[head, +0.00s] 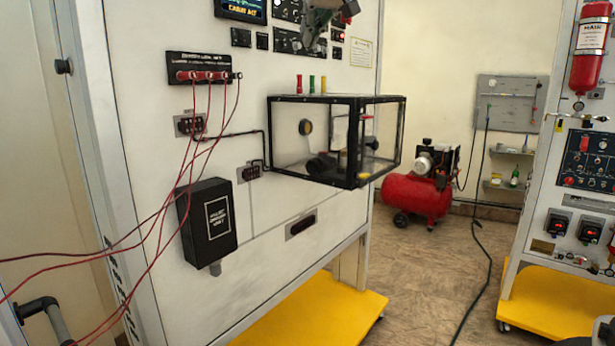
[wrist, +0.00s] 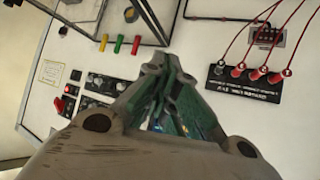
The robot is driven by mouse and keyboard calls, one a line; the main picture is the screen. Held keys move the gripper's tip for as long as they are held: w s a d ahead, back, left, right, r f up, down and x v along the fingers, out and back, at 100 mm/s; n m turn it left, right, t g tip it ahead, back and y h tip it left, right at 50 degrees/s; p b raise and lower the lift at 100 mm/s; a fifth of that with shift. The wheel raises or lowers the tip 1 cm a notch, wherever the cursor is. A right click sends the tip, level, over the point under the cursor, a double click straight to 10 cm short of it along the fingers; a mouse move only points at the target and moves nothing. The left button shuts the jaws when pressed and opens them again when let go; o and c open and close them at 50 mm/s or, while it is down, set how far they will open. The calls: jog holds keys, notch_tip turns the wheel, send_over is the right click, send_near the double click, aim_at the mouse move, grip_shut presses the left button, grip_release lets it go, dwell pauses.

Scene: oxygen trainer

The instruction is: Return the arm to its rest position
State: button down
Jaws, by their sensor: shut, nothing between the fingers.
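My gripper (wrist: 160,65) fills the middle of the wrist view. Its two grey-green fingers meet at the tips, and nothing is held between them. The fingers are in front of the white trainer panel (wrist: 200,60). In the head view, part of my gripper (head: 318,22) shows at the top edge, in front of the upper instruments. The rest of the arm is out of that view.
A clear black-framed box (head: 335,140) juts from the panel (head: 330,218), with red, green and yellow pieces on top. Red cables (head: 165,215) hang from a socket strip (head: 203,72). A red compressor (head: 415,195) stands behind. Open floor (head: 430,290) lies between the yellow bases.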

notch_tip(320, 180, down, 10)
jog(key=s+r+n+g, duration=0.1)
jog(key=s+n+g, duration=0.1)
jog(key=s, duration=0.1)
jog(key=s+d+f+g+h, duration=0.1)
jog(key=s+d+f+g, duration=0.1)
jog(key=s+d+f, duration=0.5)
jog(key=s+d+f+g+h, duration=0.1)
jog(key=s+d+f, duration=0.1)
jog(key=d+f, duration=0.75)
jog(key=s+d+f+m+h, duration=0.1)
jog(key=s+d+f+m, duration=0.2)
jog(key=s+d+f, duration=0.2)
jog(key=s+d+f+m, duration=0.3)
jog(key=s+d+f, duration=0.2)
jog(key=s+d, duration=0.7)
jog(key=shift+s+d+g+h, duration=0.15)
jog(key=shift+d+g+h, duration=0.2)
jog(key=shift+d, duration=0.85)
